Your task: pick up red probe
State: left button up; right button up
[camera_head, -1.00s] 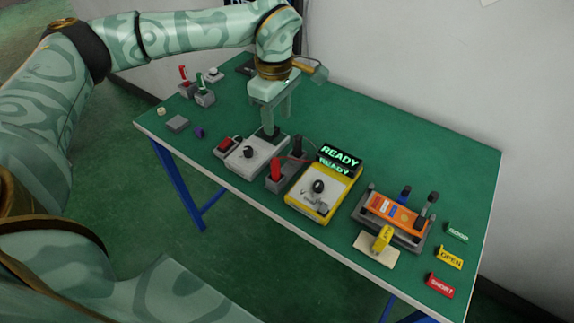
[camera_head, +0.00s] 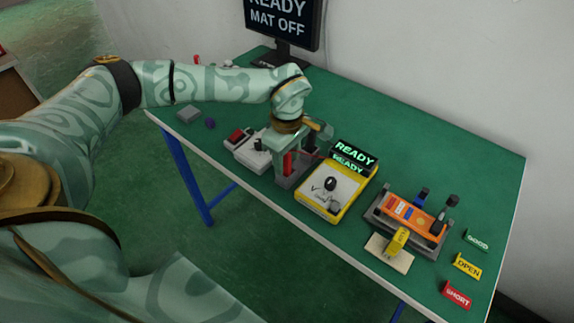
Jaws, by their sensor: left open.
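The red probe (camera_head: 288,164) stands upright in a grey holder (camera_head: 287,182) near the front edge of the green table. My left gripper (camera_head: 288,158) points down at the holder, with its fingers around the upper part of the red probe. It is open, and I cannot tell whether a finger touches the probe. The black probe beside it is mostly hidden behind my gripper. My right gripper is not in view.
A yellow meter (camera_head: 331,188) with a READY display (camera_head: 353,157) stands right of the holder. An orange board (camera_head: 408,214) and GOOD, OPEN and SHORT tags (camera_head: 467,266) lie farther right. A monitor (camera_head: 283,22) stands behind.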

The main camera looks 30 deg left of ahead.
pick_arm(q)
notch_tip(320, 180, down, 2)
jog(key=shift+r, duration=0.1)
grip_shut()
jog(key=shift+r, duration=0.15)
